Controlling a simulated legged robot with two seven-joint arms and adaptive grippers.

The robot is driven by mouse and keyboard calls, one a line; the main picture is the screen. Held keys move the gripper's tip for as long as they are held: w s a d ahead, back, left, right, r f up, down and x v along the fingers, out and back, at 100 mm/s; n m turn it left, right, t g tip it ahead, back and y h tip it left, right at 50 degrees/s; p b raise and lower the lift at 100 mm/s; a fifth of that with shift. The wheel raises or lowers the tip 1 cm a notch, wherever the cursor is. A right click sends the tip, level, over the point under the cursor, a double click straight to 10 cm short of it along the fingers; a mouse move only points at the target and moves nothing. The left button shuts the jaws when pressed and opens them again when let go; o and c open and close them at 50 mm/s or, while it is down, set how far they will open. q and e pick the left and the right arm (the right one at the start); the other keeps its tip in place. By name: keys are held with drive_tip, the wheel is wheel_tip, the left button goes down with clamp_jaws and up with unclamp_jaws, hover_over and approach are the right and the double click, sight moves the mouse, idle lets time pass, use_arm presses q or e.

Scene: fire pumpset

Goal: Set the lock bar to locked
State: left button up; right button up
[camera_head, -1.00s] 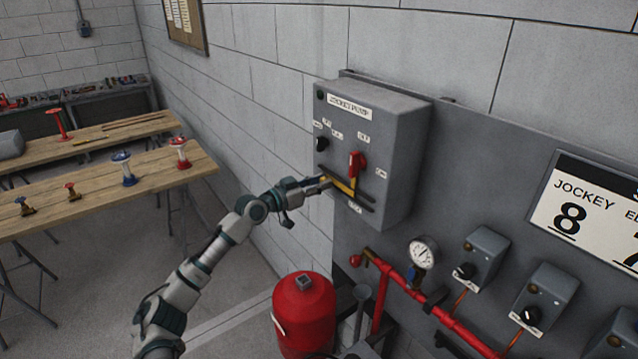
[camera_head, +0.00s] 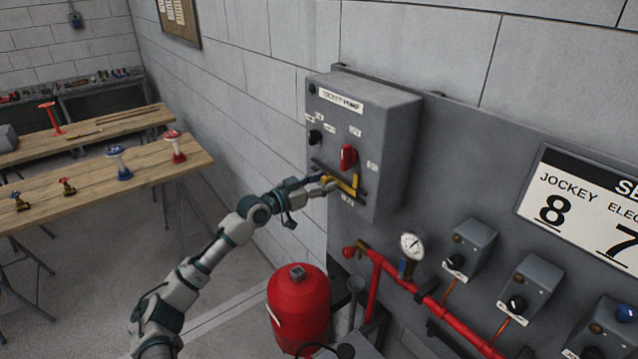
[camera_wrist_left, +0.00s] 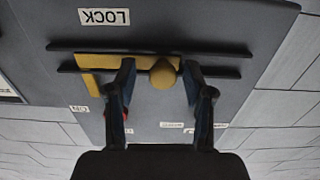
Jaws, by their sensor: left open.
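The yellow lock bar (camera_head: 343,188) sits in a dark slotted rail on the front of the grey jockey pump box (camera_head: 387,125), below a red handle (camera_head: 348,157). In the left wrist view the bar (camera_wrist_left: 105,61) runs left from its round yellow knob (camera_wrist_left: 163,73). A tab sticks out from the bar's far end. My left gripper (camera_head: 326,183) is at the knob end of the bar. Its open fingers (camera_wrist_left: 158,78) stand on either side of the knob; contact cannot be told. The red handle is mostly hidden behind a finger in the wrist view. My right gripper is out of view.
A LOCK label (camera_wrist_left: 105,17) is beside the rail. Below the box are a red tank (camera_head: 298,308), a red pipe (camera_head: 440,312) and a gauge (camera_head: 412,246). Small switch boxes (camera_head: 470,247) line the panel at right. A wooden table (camera_head: 90,190) with valves stands at left.

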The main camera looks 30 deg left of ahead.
use_arm(q)
drive_tip(key=shift+s+d, duration=0.1)
drive_tip(key=shift+s, duration=0.25)
drive_tip(key=shift+v, duration=5.6)
drive_tip(key=s+d+f+m+g, duration=0.1)
drive_tip(key=s+d+f+g, duration=0.3)
drive_tip(key=f, duration=0.8)
drive_tip(key=s+d+f+g, duration=0.1)
drive_tip(key=s+d+f, duration=0.4)
drive_tip(key=f, duration=0.7)
drive_tip(key=s+d+f+m+g, duration=0.1)
drive_tip(key=s+d+f+g, duration=0.35)
drive_tip(key=f, duration=0.75)
drive_tip(key=s+d+f+n+g+y, duration=0.25)
drive_tip(key=s+d+f, duration=0.25)
drive_tip(key=s, duration=0.5)
drive_tip(key=s+d+f+n+g+y, duration=0.15)
drive_tip(key=s+d+f+y, duration=0.3)
drive_tip(key=s, duration=0.45)
wheel_tip(320, 180, down, 28)
drive_tip(key=s, duration=0.2)
drive_tip(key=s+a+f+g, duration=0.1)
drive_tip(key=s+a+f, duration=0.1)
drive_tip(key=s+f, duration=0.5)
drive_tip(key=s+a+f+g, duration=0.1)
drive_tip(key=s+f, duration=0.7)
drive_tip(key=s, duration=0.2)
drive_tip(key=shift+s+a+f+b, duration=0.2)
drive_tip(key=shift+s+a+b, duration=0.1)
drive_tip(key=shift+a, duration=0.1)
